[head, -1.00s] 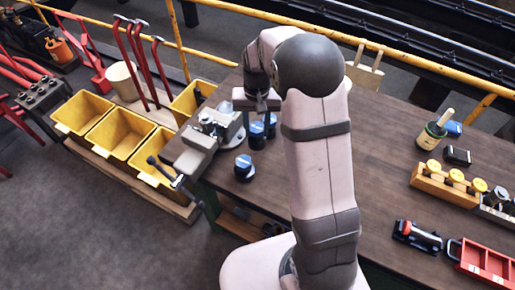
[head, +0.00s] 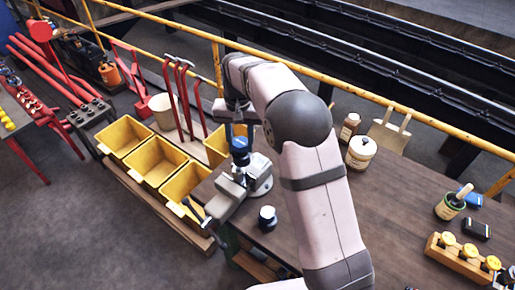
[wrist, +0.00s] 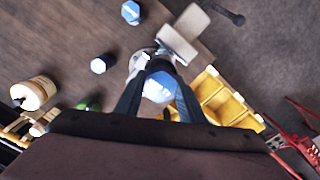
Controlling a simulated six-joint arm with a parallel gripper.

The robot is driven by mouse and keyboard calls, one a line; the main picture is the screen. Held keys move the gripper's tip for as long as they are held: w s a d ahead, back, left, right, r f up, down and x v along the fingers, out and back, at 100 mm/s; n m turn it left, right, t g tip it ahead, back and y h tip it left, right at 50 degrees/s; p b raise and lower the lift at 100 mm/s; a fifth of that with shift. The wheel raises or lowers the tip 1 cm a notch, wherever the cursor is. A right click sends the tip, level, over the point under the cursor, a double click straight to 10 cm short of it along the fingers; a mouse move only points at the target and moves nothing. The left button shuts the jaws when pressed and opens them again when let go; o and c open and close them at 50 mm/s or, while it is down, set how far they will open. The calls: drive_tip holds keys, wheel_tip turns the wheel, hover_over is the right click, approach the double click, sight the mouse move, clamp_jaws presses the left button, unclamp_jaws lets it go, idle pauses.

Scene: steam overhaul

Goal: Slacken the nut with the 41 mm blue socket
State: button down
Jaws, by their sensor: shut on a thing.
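My gripper (head: 238,122) is shut on a blue-capped socket (head: 240,145) and holds it upright over the grey vise (head: 228,193) at the bench's left corner. In the wrist view the socket's blue top (wrist: 158,88) sits between my two fingers; I cannot read its marking clearly. I cannot tell whether the socket touches anything below. The nut is not visible; the socket and gripper cover that spot. The wrist view shows two loose sockets, one (wrist: 131,12) at the top and one (wrist: 98,65) lower.
Yellow bins (head: 158,160) stand left of the bench, with red-handled tools (head: 185,95) behind them. A cream jar (head: 361,152) and a brown bottle (head: 349,127) stand at the back edge. A wooden rack (head: 455,258) with yellow-topped pieces is at right.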

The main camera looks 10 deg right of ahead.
drive_tip(key=shift+w+a+r, duration=0.15)
drive_tip(key=shift+a+r, duration=0.6)
drive_tip(key=shift+f, duration=0.2)
drive_tip(key=shift+f, duration=1.7)
drive_tip(key=shift+f+b, duration=0.9)
drive_tip(key=shift+f, duration=1.1)
drive_tip(key=c, duration=1.8)
unclamp_jaws()
clamp_jaws()
drive_tip(key=shift+n+p, duration=0.45)
drive_tip(key=shift+n, duration=1.65)
